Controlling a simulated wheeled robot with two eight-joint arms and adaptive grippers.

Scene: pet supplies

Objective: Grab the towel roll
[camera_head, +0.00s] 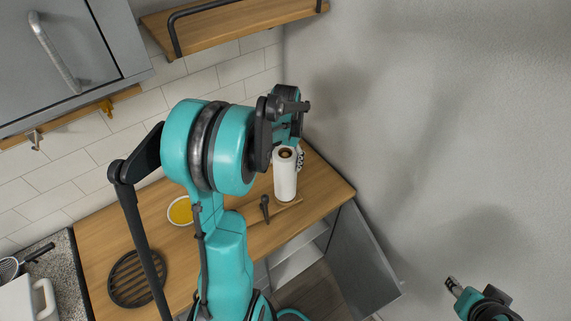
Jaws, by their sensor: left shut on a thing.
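The white towel roll (285,180) stands upright near the right end of the wooden counter, its brown core showing at the top. My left arm reaches over the counter from the left. My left gripper (299,157) is at the upper right side of the roll and is shut on it; the arm and wrist hide part of the fingers. My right gripper (453,284) is at the lower right, far from the roll and in front of the grey wall; its opening is too small to make out.
A bowl with yellow contents (180,211), a dark utensil (265,208) and a round black trivet (137,279) are on the counter (98,242). A wooden shelf (235,25) is above. A grey cabinet door (360,260) stands open below. The grey wall is at right.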

